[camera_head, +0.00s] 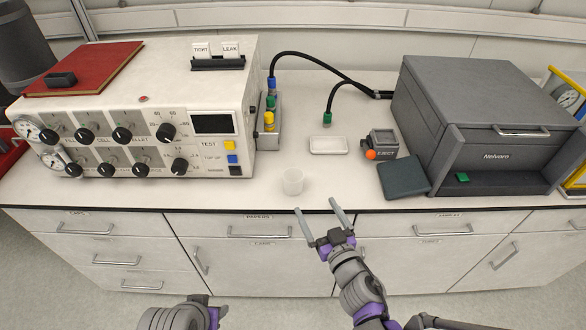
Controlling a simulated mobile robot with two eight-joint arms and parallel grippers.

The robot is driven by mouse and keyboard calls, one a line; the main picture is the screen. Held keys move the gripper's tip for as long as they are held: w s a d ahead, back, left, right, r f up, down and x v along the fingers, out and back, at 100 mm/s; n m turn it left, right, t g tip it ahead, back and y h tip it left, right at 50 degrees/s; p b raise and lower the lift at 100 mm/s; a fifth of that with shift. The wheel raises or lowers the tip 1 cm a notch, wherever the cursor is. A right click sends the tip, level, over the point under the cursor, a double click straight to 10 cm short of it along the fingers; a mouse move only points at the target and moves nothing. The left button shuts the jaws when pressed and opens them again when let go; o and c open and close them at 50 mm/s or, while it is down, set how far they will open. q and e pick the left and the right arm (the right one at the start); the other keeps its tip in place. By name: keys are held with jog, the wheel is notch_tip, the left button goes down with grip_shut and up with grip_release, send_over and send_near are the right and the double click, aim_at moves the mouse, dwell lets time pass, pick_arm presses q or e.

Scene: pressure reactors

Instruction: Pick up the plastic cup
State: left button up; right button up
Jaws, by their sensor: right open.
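The plastic cup (292,182) is small, whitish and translucent. It stands upright on the white worktop, close to the front edge, near the middle of the view. My right gripper (317,211) is open and empty, just in front of the cup and slightly to its right. Its two fingers point toward the worktop, and the cup is not between them. My left arm shows at the bottom edge, left of centre; its gripper fingers cannot be made out.
A white control box (130,120) with knobs fills the left. A small white tray (328,146), an orange-buttoned device (382,143) and a dark pad (403,179) lie behind and right of the cup. A grey Nelvoro unit (485,115) stands at right. The worktop around the cup is clear.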

aim_at(297, 187)
jog(key=shift+n+y, duration=0.3)
jog(key=shift+y, duration=0.3)
jog(key=w+a, duration=0.3)
jog(key=w, duration=0.1)
jog(key=shift+a+f, duration=0.1)
jog(key=shift+f, duration=0.15)
jog(key=shift+w+a+f+p, duration=0.1)
jog(key=shift+w+a+p, duration=0.15)
jog(key=shift+w, duration=0.4)
jog(key=x, duration=0.5)
jog(key=shift+f+p, duration=0.2)
jog(key=shift+p, duration=0.2)
jog(key=shift+s, duration=0.1)
jog(key=c, duration=1.4)
